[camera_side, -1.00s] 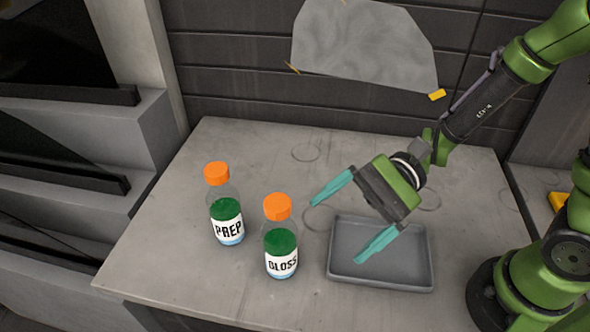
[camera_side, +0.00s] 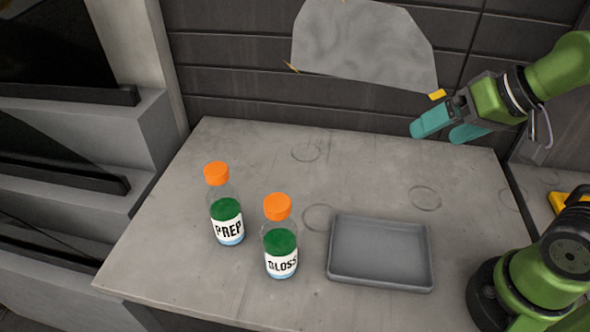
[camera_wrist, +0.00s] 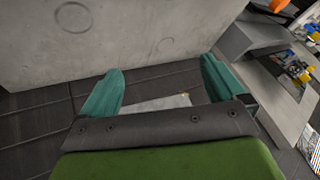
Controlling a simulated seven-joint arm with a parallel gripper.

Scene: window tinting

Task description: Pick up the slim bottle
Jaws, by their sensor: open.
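Two clear bottles with orange caps and green contents stand upright on the table. The bottle labelled PREP (camera_side: 227,222) is on the left and farther back. The bottle labelled GLOSS (camera_side: 280,255) is to its right and nearer the camera. They look alike in size, and I cannot tell for sure which is the slim one. My gripper (camera_side: 436,134), with teal fingers, is open and empty beyond the table's back right, far from both bottles. In the wrist view the open fingers (camera_wrist: 163,72) have nothing between them.
A grey shallow tray (camera_side: 380,284) lies on the table (camera_side: 350,160) right of the GLOSS bottle. The table's back half is clear apart from faint ring marks. A dark panelled wall (camera_side: 230,65) with a grey sheet (camera_side: 365,45) stands behind.

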